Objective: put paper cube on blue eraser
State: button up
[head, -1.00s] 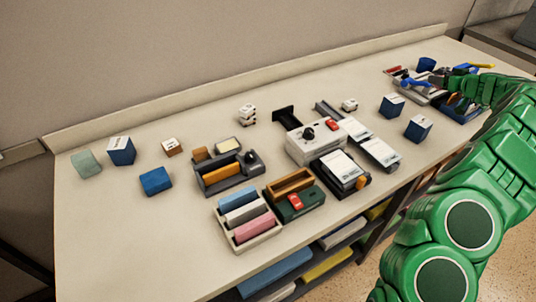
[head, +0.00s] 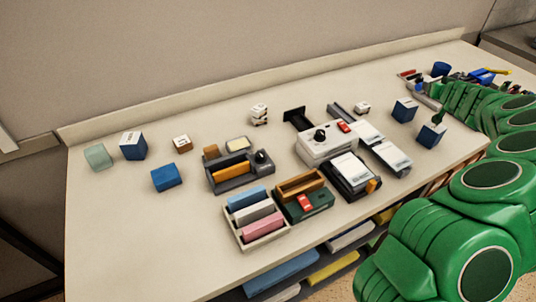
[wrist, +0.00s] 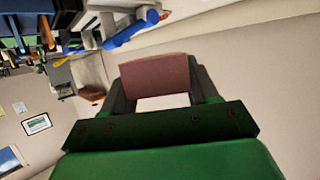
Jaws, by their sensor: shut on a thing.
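My gripper (wrist: 157,90) is shut on a dusty-pink block (wrist: 156,73) in the wrist view; I cannot tell for sure that it is the paper cube. In the head view my gripper (head: 442,112) is at the right of the table, by a blue block with a white top (head: 431,135); the pink block cannot be made out there. A plain blue block (head: 166,177), perhaps the blue eraser, lies at the left. Other blue blocks with white tops stand at the far left (head: 133,147) and right of centre (head: 404,109).
A grey organiser (head: 240,178), a tray of coloured bars (head: 255,228), a green box (head: 304,203) and a white device (head: 325,148) fill the middle. A pale green block (head: 97,157) and small white-topped block (head: 182,143) stand left. The front left is clear.

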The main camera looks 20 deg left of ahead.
jog(key=shift+s+a+m+h, duration=0.25)
jog(key=shift+s+a, duration=0.15)
jog(key=shift+a, duration=0.4)
jog(key=shift+s+a+m+h, duration=0.15)
jog(key=shift+s+a+h, duration=0.15)
jog(key=shift+a, duration=0.45)
jog(key=shift+s+a, duration=0.1)
jog(key=shift+a+r, duration=0.1)
